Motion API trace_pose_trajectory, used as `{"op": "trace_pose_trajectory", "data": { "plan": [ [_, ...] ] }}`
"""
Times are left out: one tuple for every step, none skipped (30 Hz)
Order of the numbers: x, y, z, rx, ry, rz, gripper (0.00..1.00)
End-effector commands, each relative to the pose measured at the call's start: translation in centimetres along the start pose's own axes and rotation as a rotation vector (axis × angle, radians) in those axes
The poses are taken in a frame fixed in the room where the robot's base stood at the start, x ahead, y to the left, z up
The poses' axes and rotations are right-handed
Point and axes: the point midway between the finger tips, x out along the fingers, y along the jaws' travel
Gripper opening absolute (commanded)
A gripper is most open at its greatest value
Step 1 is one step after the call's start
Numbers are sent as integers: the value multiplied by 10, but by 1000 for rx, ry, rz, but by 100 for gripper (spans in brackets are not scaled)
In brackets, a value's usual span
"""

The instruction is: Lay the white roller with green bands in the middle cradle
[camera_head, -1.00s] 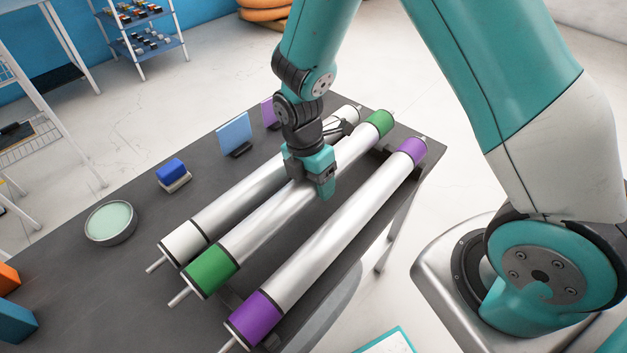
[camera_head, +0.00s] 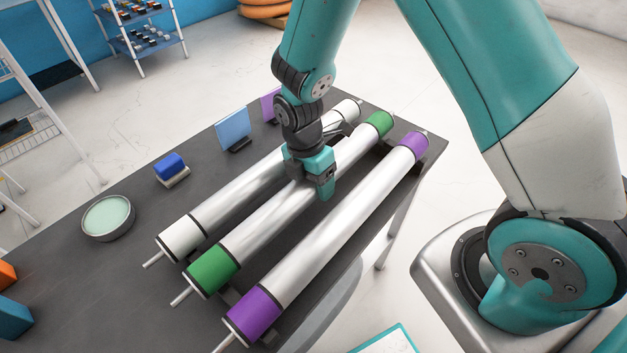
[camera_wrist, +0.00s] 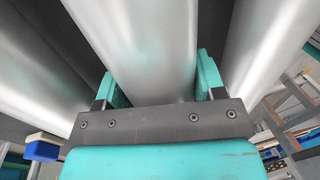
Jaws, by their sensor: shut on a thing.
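The white roller with green bands (camera_head: 268,228) lies between two other rollers, with a green band near each end and a thin axle at its near end. My gripper (camera_head: 318,180) is shut on it around its middle. In the wrist view the gripper's teal fingers (camera_wrist: 165,88) stand on either side of the roller's barrel (camera_wrist: 150,45). The cradles are mostly hidden under the rollers. A dark support shows near the green roller's near end. I cannot tell whether the roller is resting fully on its cradle.
A purple-banded roller (camera_head: 318,255) lies on the right and a plain white-ended roller (camera_head: 240,195) on the left, both close alongside. The dark table (camera_head: 110,280) also bears a green round dish (camera_head: 107,216), a blue block brush (camera_head: 171,168) and a blue upright card (camera_head: 233,129).

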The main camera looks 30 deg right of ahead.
Motion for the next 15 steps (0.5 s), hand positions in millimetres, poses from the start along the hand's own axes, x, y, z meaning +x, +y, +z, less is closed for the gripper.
{"op": "trace_pose_trajectory", "data": {
  "plan": [
    [1,1,0,0,0,1,12],
    [2,1,0,0,0,1,12],
    [3,1,0,0,0,1,12],
    [4,1,0,0,0,1,12],
    [4,1,0,0,0,1,12],
    [5,1,0,0,0,1,12],
    [6,2,0,0,0,1,12],
    [6,2,0,0,0,1,12],
    [7,2,0,0,0,1,12],
    [8,2,0,0,0,1,12],
    [9,2,0,0,0,1,12],
    [10,2,0,0,0,1,12],
    [10,2,0,0,0,1,12],
    [11,2,0,0,0,0,12],
    [10,2,0,0,0,1,70]
  ]
}}
